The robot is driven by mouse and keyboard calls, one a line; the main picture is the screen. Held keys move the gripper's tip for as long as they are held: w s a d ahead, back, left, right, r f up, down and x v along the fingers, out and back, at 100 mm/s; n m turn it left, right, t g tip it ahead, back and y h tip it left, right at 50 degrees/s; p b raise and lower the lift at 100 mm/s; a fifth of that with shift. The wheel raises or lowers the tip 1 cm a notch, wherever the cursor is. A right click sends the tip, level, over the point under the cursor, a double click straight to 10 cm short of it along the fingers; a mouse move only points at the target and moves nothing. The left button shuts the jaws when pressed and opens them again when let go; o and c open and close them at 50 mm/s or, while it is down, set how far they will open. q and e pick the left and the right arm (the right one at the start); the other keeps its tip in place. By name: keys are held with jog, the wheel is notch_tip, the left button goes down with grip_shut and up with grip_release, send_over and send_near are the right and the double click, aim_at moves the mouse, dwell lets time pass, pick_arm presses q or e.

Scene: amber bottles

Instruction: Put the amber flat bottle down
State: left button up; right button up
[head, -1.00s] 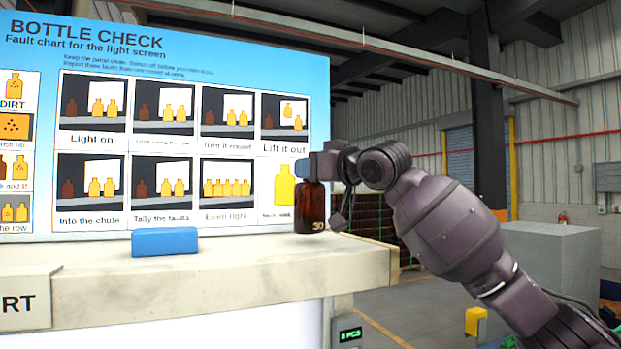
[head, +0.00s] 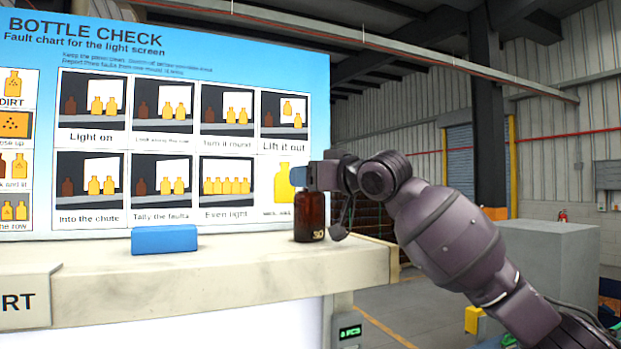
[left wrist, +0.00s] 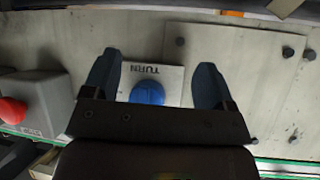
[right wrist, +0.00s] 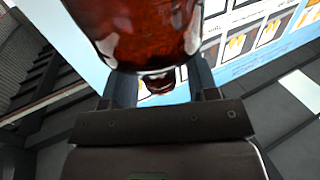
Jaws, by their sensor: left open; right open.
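The amber flat bottle (head: 310,217), dark brown with a pale 30 near its base, is upright at the right end of the pale bench top (head: 250,262) and appears to stand on it. My right gripper (head: 301,178) is at the bottle's top, fingers open. In the right wrist view the bottle (right wrist: 150,35) fills the top, its neck between the fingers (right wrist: 160,80); finger contact cannot be told. My left gripper (left wrist: 160,60) is open and empty above a panel with a blue knob (left wrist: 147,92) marked TURN. It is outside the head view.
A blue block (head: 165,240) lies on the bench left of the bottle, with clear surface between. The fault chart board (head: 160,45) stands close behind. A red button (left wrist: 13,111) is on a grey box at left in the left wrist view.

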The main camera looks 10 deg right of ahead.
pick_arm(q)
jog(key=w+f+b, duration=0.1)
jog(key=b, duration=0.2)
jog(key=shift+d+f, duration=0.1)
jog(key=shift+f, duration=0.1)
pick_arm(e)
jog(key=v, duration=1.2)
pick_arm(q)
jog(key=shift+w, duration=0.1)
pick_arm(e)
jog(key=shift+r, duration=0.1)
pick_arm(q)
jog(key=shift+d, duration=0.1)
pick_arm(e)
jog(key=shift+s, duration=0.1)
